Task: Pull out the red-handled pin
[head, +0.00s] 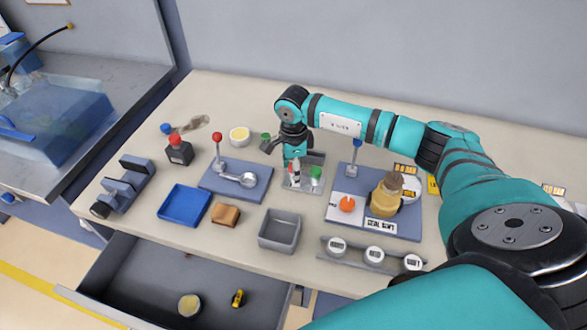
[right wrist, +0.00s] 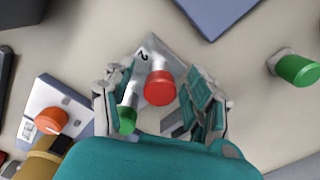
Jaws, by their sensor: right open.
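The red-handled pin has a round red knob (right wrist: 159,88) on a light metal shaft, standing in a small grey plate marked 2 (right wrist: 145,54). In the head view the red knob (head: 295,168) shows just below my right gripper (head: 287,150). My right gripper (right wrist: 158,98) is open in its wrist view, one finger on each side of the red knob and apart from it. A green-handled pin (right wrist: 126,121) stands in the same plate, close by the left finger; it also shows in the head view (head: 316,173). My left gripper is not in view.
A grey bin (head: 281,230) stands in front. Another green knob (right wrist: 297,69) stands apart.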

